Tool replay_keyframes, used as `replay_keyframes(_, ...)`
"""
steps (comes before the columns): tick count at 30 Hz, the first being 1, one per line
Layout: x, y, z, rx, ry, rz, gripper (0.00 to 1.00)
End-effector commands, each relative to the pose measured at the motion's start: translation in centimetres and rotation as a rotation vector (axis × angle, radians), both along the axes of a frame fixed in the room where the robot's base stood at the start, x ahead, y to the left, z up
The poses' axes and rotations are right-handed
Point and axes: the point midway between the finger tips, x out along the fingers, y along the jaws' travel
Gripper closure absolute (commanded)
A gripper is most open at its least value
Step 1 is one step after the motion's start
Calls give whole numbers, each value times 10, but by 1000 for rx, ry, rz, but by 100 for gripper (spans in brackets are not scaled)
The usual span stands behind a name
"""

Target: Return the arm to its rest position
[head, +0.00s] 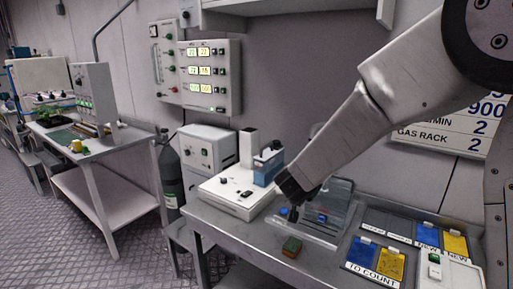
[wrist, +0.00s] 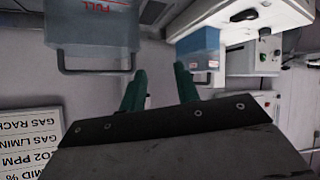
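My gripper (head: 293,210) hangs at the end of my arm, over the bench and in front of the clear bin. Its dark wrist end slopes down to the left in the head view. In the wrist view the two green fingers of my gripper (wrist: 160,82) stand apart with a gap between them, and I see nothing held there. A clear bin (head: 340,197) sits behind and right of the gripper, with small blue items near it. A clear container (wrist: 92,30) with red lettering and a dark handle shows in the wrist view.
A sign (head: 450,132) hangs behind my arm. Floor is clear at left.

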Motion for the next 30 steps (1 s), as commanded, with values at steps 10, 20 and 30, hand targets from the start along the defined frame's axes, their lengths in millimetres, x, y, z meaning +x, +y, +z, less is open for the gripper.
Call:
replay_keyframes(10,-118,0,93,320,185,328,68)
replay_keyframes(20,-303,-70,95,295,613,264,68)
replay_keyframes(30,-410,-129,85,206,849,15,68)
